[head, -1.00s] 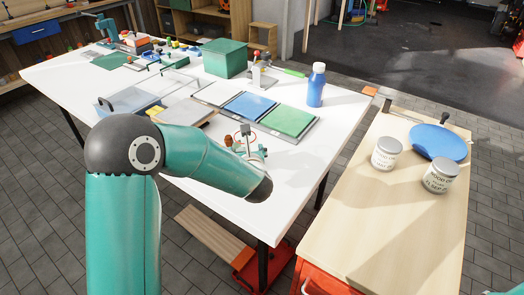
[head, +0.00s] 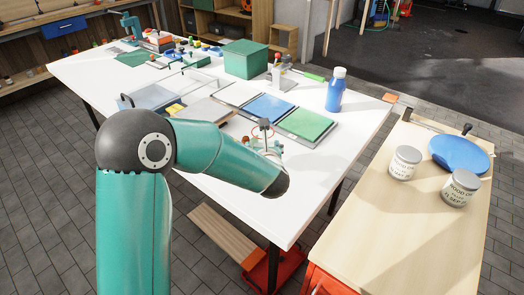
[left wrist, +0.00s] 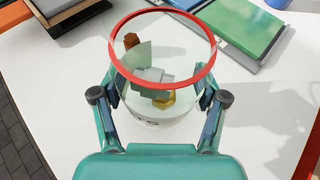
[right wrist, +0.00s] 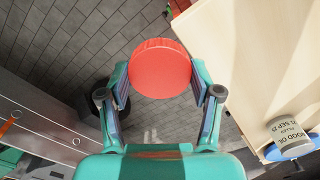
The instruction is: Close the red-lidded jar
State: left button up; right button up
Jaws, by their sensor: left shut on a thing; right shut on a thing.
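The clear glass jar (left wrist: 150,112) has a red ring at its open mouth and holds several bolts and nuts. It is upright on the white table. My left gripper (left wrist: 160,88) is shut around its sides; in the head view my forearm mostly hides that hand, and only part of the jar's red ring (head: 262,136) shows behind it. The round red lid (right wrist: 160,66) is between the fingers of my right gripper (right wrist: 159,80), shut on it and held in the air over the tiled floor, left of the wooden bench. The head view does not show my right gripper.
On the white table (head: 215,190), a green panel (head: 306,125), a blue panel (head: 268,107) and a blue bottle (head: 336,90) stand beyond the jar. The wooden bench (head: 400,230) at right bears two cans (head: 405,163) (head: 460,188) and a blue disc (head: 462,153). Its front part is clear.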

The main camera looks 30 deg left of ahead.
pick_arm(q)
jog(key=shift+r, duration=0.6)
pick_arm(e)
jog(key=shift+r, duration=0.1)
pick_arm(q)
jog(key=shift+s+d, duration=0.15)
jog(key=shift+d, duration=0.05)
jog(key=s+d, duration=0.3)
jog(key=s, duration=0.1)
jog(key=s+d+b, duration=0.1)
jog(key=s+d, duration=0.3)
jog(key=s, duration=0.1)
jog(key=s+d, duration=0.4)
jog(key=shift+s+b, duration=0.3)
pick_arm(e)
jog(key=shift+f, duration=0.85)
pick_arm(q)
jog(key=o, duration=0.8)
jog(key=c, duration=1)
jog(key=shift+c, duration=0.6)
